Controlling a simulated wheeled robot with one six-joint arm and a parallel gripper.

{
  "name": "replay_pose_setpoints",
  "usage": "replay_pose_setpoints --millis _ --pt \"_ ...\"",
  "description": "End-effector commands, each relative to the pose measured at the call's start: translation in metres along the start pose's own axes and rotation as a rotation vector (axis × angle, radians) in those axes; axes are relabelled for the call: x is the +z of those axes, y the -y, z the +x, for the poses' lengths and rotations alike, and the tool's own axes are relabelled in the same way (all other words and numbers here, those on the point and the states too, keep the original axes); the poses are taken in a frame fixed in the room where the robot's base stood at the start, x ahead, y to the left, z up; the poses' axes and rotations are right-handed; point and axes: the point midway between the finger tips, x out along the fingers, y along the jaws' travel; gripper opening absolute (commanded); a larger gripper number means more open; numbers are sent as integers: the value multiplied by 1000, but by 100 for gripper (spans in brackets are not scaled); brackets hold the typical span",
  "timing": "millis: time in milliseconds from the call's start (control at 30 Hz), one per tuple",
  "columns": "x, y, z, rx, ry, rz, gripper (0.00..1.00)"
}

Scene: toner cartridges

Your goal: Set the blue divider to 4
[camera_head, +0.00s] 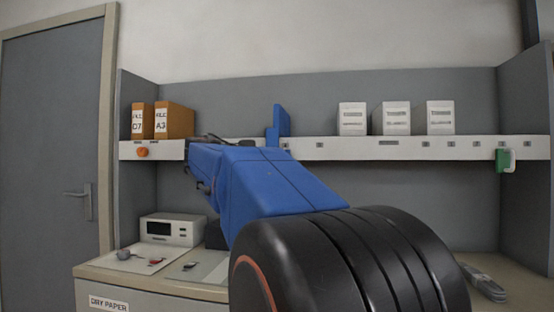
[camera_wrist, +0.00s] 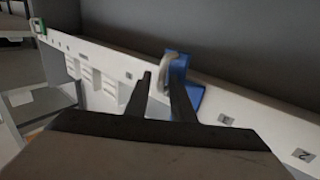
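The blue divider (camera_head: 279,122) stands upright on the white shelf (camera_head: 350,148) in the head view, left of the white boxes. In the wrist view the blue divider (camera_wrist: 191,90) is just beyond my gripper (camera_wrist: 160,74), with a pale curved handle (camera_wrist: 165,66) on its near side. My gripper's two dark fingers are apart, with the handle at or just beyond their tips. A gap shows beside the left finger; I cannot tell if the right finger touches. Small label plates, such as one (camera_wrist: 225,120), line the shelf edge. My arm hides part of that edge in the head view.
Three white boxes (camera_head: 396,118) stand on the shelf to the right, and orange binders (camera_head: 174,120) at its left end. A green tag (camera_head: 506,160) hangs at the right. A grey device (camera_head: 172,229) sits on the counter below. Shelf space beside the divider is clear.

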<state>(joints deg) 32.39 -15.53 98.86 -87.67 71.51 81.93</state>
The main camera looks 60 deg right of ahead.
Motion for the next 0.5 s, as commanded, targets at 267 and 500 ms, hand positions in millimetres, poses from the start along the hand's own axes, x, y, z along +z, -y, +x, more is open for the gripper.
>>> replay_pose_setpoints --millis 267,500 --pt "-6 -1 -14 -3 -10 6 28" --pt "-3 0 -43 -5 -5 4 28"
